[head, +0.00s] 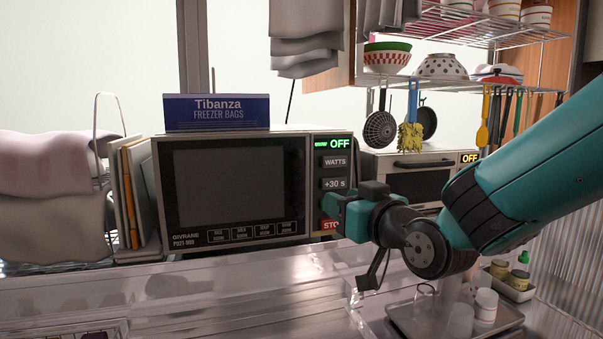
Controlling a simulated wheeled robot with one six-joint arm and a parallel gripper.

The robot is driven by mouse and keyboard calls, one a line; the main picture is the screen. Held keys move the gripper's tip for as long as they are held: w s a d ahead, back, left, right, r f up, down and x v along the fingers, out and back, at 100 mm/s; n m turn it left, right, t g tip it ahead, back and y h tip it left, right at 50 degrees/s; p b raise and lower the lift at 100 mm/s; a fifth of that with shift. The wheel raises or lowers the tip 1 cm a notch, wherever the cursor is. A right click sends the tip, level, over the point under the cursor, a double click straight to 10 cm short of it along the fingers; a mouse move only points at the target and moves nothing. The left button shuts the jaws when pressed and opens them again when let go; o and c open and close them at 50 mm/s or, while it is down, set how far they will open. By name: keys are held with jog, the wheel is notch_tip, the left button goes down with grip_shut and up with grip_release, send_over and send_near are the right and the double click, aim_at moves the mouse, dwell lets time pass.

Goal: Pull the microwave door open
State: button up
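The microwave (318,144) stands on the counter at the middle left of the head view. Its dark door (240,178) looks closed, flush with the frame. The control panel (333,160) on its right reads OFF, with WATTS, +30 s and a red STOP button below. My gripper (330,207) reaches in from the right and is in front of the panel's lower part, partly covering the STOP button. Its fingertips are too small and foreshortened to tell whether they are open or shut. I cannot tell whether it touches the microwave. No handle on the door is clearly visible.
A blue freezer bags box (217,112) lies on the microwave. A rack with towels (50,190) and upright boards (131,192) stand to its left. A toaster oven (412,177) is behind my arm. A tray (410,318) with jars sits at lower right.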

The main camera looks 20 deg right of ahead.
aim_at(303, 183)
jog(key=w+a+p, duration=0.1)
jog(key=w+p, duration=0.3)
jog(key=p, duration=0.1)
jog(key=w+a+p, duration=0.1)
jog(key=w+p, duration=0.4)
jog(key=w+a+p, duration=0.1)
jog(key=w+p, duration=0.4)
jog(key=shift+w+r, duration=0.15)
jog(key=shift+w, duration=0.5)
jog(key=shift+f, duration=0.2)
jog(key=shift+c, duration=0.5)
grip_shut()
